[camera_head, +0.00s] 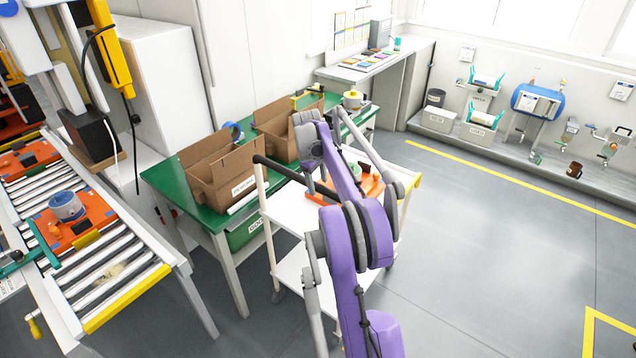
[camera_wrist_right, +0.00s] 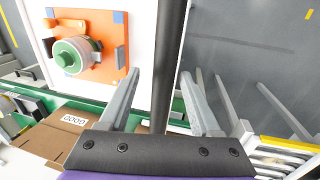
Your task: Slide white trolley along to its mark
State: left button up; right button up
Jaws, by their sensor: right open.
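The white trolley (camera_head: 285,207) stands in front of the green bench, with its lower shelf visible and its right part hidden behind my purple right arm. Its black handle (camera_head: 276,165) runs along its left side. An orange plate with a green and grey round part (camera_wrist_right: 85,50) lies on the trolley top. In the right wrist view, my right gripper (camera_wrist_right: 160,85) is open. The black handle bar (camera_wrist_right: 168,45) passes between its fingers in the picture, with gaps showing; I cannot tell how deep it sits. My left gripper is not in view.
The green bench (camera_head: 160,177) holds open cardboard boxes (camera_head: 222,172). A roller conveyor (camera_head: 120,268) with orange plates stands at the left. Yellow corner lines (camera_head: 592,335) mark the floor at lower right. The grey floor (camera_head: 480,240) on the right is clear.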

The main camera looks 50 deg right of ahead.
notch_tip(320, 180, up, 10)
jog(key=a, duration=0.2)
jog(key=shift+r+p, duration=0.2)
jog(key=shift+p, duration=0.15)
jog(key=shift+a, duration=0.1)
jog(key=s+a+t, duration=0.2)
jog(key=a, duration=1.1)
jog(key=s+a+t, duration=0.1)
jog(key=s+a, duration=0.1)
jog(key=a, duration=1)
jog(key=s+a+f+t+y, duration=0.1)
jog(key=s+a+f, duration=0.5)
jog(key=s+a, duration=0.2)
jog(key=s+a+f+t+y, duration=0.1)
jog(key=s+a+f, duration=0.5)
jog(key=a, duration=0.3)
jog(key=shift+s+a+f+t, duration=0.15)
jog(key=shift+s+f+t, duration=0.25)
jog(key=shift+s, duration=0.5)
